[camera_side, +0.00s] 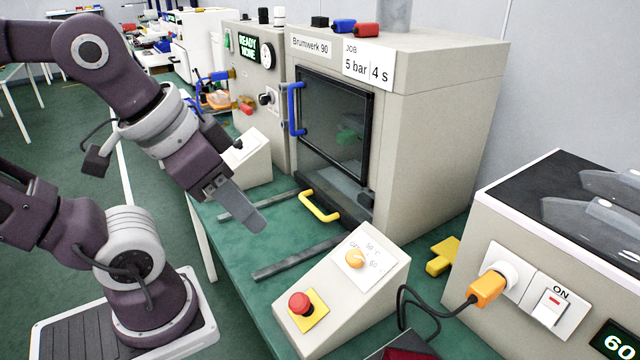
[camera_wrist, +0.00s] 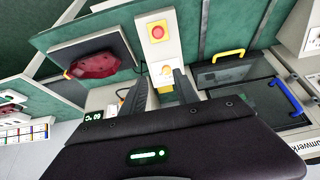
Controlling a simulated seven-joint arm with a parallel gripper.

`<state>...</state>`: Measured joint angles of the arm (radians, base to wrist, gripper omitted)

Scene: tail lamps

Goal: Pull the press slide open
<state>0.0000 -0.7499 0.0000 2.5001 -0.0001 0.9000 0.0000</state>
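The press (camera_side: 440,110) is a beige cabinet with a dark glass door and a blue door handle (camera_side: 296,108). The press slide (camera_side: 345,208) is a dark plate low in its opening, with a yellow handle (camera_side: 318,208) at its front. Most of the slide is inside the press. The yellow handle also shows in the wrist view (camera_wrist: 228,54), right of my fingers. My gripper (camera_side: 250,212) is above the table, left of the yellow handle and apart from it. In the wrist view my gripper (camera_wrist: 162,80) has two separated fingers with nothing between them.
Two grey rails (camera_side: 298,258) run along the green table from the press. A sloped control box with a red button (camera_side: 301,303) and orange knob stands in front. A second sloped box (camera_side: 248,160) stands behind. A welder-like unit (camera_side: 525,225) with an orange plug is at right.

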